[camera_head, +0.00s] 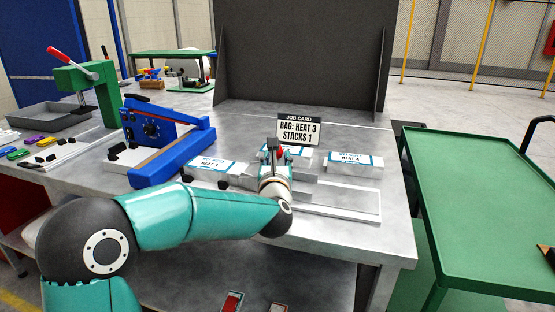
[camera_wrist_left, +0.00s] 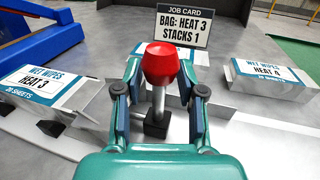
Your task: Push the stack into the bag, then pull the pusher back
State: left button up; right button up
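The pusher's red knob (camera_wrist_left: 161,63) stands on a grey post with a black foot in the left wrist view; it also shows in the head view (camera_head: 279,153). My left gripper (camera_wrist_left: 160,72) has its fingers on both sides of the knob and looks shut on it. I cannot make out the stack; gripper and arm hide the area around the post. My right gripper is not in view.
A job card (camera_head: 298,130) reads "BAG: HEAT 3, STACKS 1". A blue sealer (camera_head: 185,157) stands left of the bags, a green press (camera_head: 95,92) farther left. A flat metal tray (camera_head: 345,202) lies right of my gripper.

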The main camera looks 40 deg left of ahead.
pick_arm(q)
grip_shut()
